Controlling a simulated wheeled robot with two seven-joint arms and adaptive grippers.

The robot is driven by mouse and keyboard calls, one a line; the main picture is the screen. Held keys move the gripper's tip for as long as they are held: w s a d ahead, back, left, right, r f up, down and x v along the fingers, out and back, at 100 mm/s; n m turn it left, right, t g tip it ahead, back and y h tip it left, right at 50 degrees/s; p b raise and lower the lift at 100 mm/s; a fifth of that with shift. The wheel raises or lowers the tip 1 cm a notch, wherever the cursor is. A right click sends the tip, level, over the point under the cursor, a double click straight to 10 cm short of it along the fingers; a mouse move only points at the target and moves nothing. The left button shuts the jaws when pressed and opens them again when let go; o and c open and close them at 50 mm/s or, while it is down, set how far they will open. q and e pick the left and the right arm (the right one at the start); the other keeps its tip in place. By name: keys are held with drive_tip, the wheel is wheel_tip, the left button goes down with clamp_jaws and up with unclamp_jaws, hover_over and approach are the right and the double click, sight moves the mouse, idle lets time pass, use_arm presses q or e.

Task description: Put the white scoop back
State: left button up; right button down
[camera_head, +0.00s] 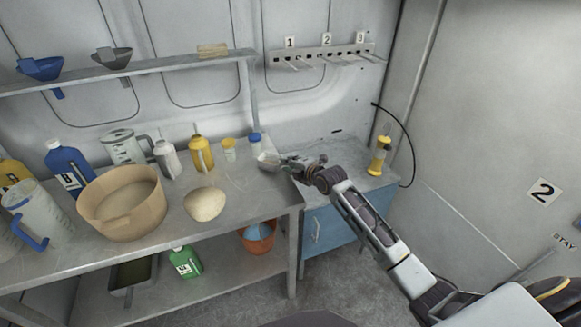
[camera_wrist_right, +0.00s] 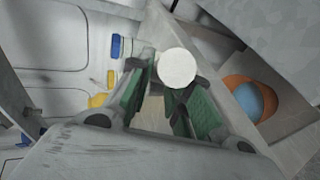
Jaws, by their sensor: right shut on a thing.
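The white scoop (camera_head: 268,161) is at the right end of the workbench, with its pale bowl pointing left. My right gripper (camera_head: 291,163) is shut on it. In the right wrist view a round white end of it (camera_wrist_right: 177,68) shows between the green-padded fingers of the gripper (camera_wrist_right: 160,88). The fingers hide part of the scoop. I cannot tell whether it touches the bench top. My left gripper is not in view.
A wall rack (camera_head: 322,56) carries pegs under labels 1, 2 and 3. A blue-capped jar (camera_head: 255,143), yellow bottle (camera_head: 201,155), wooden bowl (camera_head: 205,204) and basket (camera_head: 122,203) stand on the bench (camera_head: 243,208). A yellow device (camera_head: 379,157) stands on the blue cabinet (camera_head: 328,230).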

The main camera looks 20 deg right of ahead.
drive_tip(key=shift+f, duration=0.45)
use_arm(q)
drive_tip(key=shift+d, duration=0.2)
use_arm(e)
drive_tip(key=shift+f, duration=0.2)
drive_tip(key=c, duration=1.3)
unclamp_jaws()
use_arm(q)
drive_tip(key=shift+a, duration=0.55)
use_arm(e)
drive_tip(key=shift+s+r, duration=0.1)
drive_tip(key=shift+r, duration=0.1)
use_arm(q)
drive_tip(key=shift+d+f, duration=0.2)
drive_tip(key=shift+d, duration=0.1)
use_arm(e)
drive_tip(key=shift+v, duration=5.9)
